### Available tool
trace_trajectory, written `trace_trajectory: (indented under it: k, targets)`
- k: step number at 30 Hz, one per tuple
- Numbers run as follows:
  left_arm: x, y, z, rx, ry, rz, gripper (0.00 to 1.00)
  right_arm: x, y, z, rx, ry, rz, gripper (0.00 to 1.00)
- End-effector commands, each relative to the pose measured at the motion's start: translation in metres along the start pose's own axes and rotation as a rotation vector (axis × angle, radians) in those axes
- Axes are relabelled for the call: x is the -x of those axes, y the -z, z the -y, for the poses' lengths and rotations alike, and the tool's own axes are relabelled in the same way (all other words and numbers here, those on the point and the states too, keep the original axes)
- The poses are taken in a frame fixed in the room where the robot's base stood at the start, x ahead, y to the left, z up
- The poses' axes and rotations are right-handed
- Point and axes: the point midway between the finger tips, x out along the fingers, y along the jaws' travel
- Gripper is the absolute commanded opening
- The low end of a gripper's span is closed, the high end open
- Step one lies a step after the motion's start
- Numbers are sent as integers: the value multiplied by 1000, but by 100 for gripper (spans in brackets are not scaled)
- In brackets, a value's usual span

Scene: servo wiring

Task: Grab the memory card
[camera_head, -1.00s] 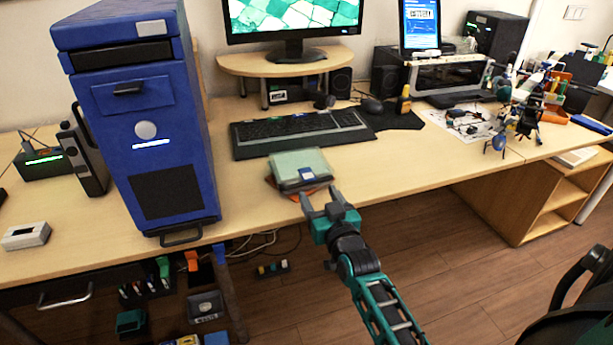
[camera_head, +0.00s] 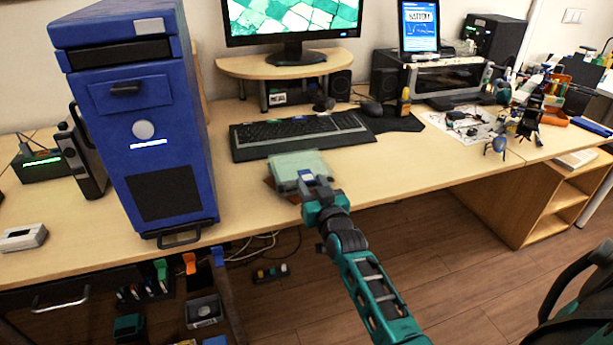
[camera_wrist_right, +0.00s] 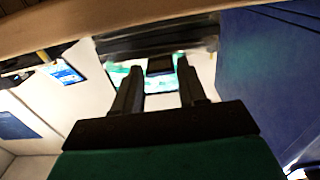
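The memory card (camera_head: 306,176) is a small dark blue square with a pale patch. It lies on top of a pale green flat box (camera_head: 297,163) near the table's front edge. My right gripper (camera_head: 315,182) is at the card, its fingertips over the box's front part. In the right wrist view, the two fingers (camera_wrist_right: 160,82) stand apart. A dark square shows between their tips, but I cannot tell whether it is the card or the monitor's stand behind. My left gripper is not in view.
The blue computer tower (camera_head: 142,128) stands left of the box. The keyboard (camera_head: 302,134) lies behind it, and the monitor (camera_head: 291,18) stands on a wooden riser (camera_head: 240,66). The table (camera_head: 410,165) to the right of the box is clear.

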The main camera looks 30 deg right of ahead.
Motion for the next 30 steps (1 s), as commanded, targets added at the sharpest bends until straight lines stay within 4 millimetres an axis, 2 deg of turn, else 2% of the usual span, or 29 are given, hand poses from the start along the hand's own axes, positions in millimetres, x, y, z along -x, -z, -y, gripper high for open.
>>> trace_trajectory:
  k: [1, 11, 17, 22, 26, 30]
  targets:
    - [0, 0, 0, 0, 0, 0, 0, 0, 0, 0, 0, 0, 0, 36]
    - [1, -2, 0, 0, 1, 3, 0, 0, 0, 0, 0, 0, 0, 6]
    - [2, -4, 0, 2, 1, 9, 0, 0, 0, 0, -1, 0, 0, 6]
    - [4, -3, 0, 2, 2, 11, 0, 0, 9, 0, -1, 0, -2, 6]
    - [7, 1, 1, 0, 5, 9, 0, 0, 26, 0, -2, -1, -4, 6]
    - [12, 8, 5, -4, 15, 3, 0, 0, 58, 0, -2, 0, -6, 6]
